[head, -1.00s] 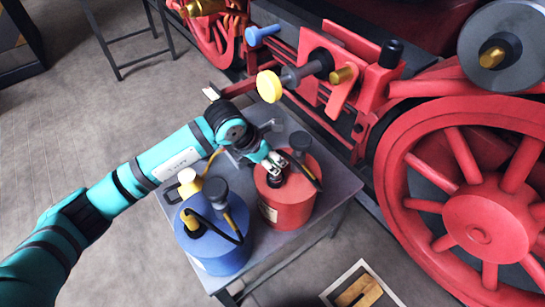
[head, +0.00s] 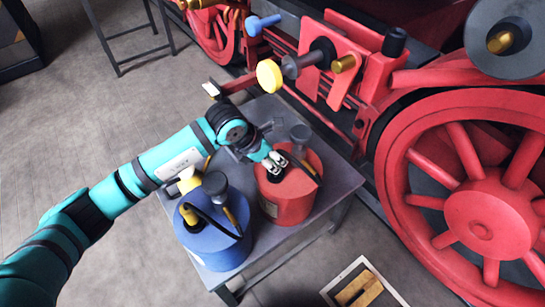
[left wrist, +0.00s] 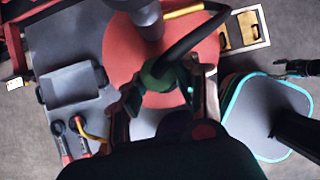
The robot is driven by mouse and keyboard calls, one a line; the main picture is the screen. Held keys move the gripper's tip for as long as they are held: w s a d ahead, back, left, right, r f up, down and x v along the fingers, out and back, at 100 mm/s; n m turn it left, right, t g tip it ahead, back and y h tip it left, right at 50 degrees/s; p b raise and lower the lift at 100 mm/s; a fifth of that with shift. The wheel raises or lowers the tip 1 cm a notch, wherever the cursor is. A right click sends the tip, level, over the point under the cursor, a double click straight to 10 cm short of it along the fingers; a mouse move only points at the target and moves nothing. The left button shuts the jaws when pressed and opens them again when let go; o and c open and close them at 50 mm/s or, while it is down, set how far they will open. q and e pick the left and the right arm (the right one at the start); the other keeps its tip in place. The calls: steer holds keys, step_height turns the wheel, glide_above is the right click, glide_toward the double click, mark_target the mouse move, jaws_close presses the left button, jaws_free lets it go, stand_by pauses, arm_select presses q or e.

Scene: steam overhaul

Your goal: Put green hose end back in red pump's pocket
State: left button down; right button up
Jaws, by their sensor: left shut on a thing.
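The red pump (head: 288,208) stands upright on the grey table, with a dark cap on top. My left gripper (head: 276,164) is over the near-left part of its top. In the left wrist view my left gripper (left wrist: 162,88) is shut on the green hose end (left wrist: 157,76). The black hose (left wrist: 195,36) curves away from it above the red pump's top (left wrist: 118,55). The pump's pocket is hidden, so I cannot tell whether the end touches it. A dark gripper-like shape at the right of the wrist view may be my right gripper (left wrist: 298,68); its jaws are unclear.
A blue pump (head: 212,247) with its own black hose stands just left of the red one on the grey table (head: 333,183). The red locomotive wheel (head: 480,215) and its rods rise behind and to the right. A framed box (head: 365,287) lies near the bottom.

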arm_select(q)
steer(key=c, duration=0.9)
jaws_free()
arm_select(e)
steer(key=shift+s, duration=0.15)
steer(key=shift+s, duration=0.1)
arm_select(q)
steer(key=shift+r, duration=0.1)
steer(key=v, duration=1.1)
steer(key=shift+s+a+r, duration=0.15)
steer(key=shift+a+r, duration=0.1)
steer(key=shift+r, duration=0.1)
arm_select(e)
steer(key=shift+a, duration=0.1)
